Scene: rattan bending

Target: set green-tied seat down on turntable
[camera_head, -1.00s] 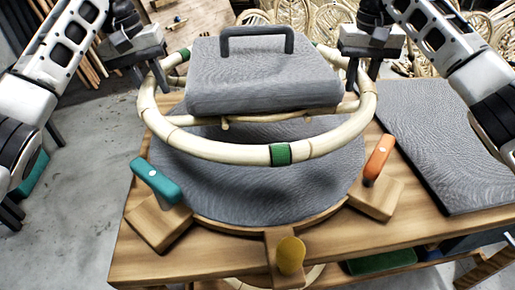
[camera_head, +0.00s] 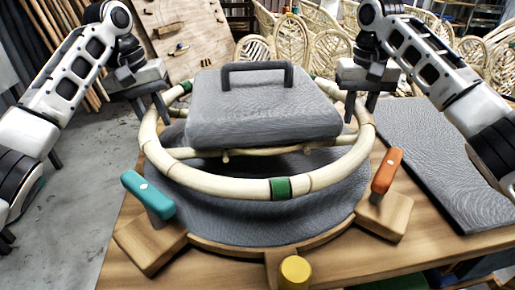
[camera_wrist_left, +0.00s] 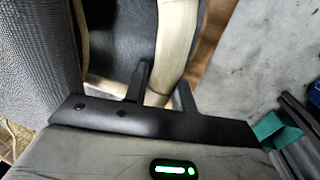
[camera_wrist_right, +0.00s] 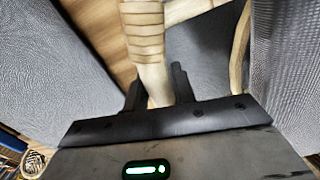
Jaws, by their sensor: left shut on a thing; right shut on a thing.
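The green-tied seat is a rattan ring (camera_head: 215,187) with green bindings, one at the front (camera_head: 281,188), and a grey cushion block (camera_head: 262,108) with a dark handle inside it. It hangs over the round grey turntable (camera_head: 240,228), with a visible gap at the front. My left gripper (camera_head: 153,112) is shut on the ring's left side; its fingers straddle the pole in the left wrist view (camera_wrist_left: 165,90). My right gripper (camera_head: 362,108) is shut on the ring's right side, also seen in the right wrist view (camera_wrist_right: 158,90). The turntable's back is hidden by the seat.
Around the turntable stand a teal-handled clamp (camera_head: 148,194), an orange-handled clamp (camera_head: 386,172) and a yellow knob (camera_head: 295,271). A grey mat (camera_head: 440,160) covers the wooden table's right part. Rattan chairs (camera_head: 295,40) stand behind on the floor.

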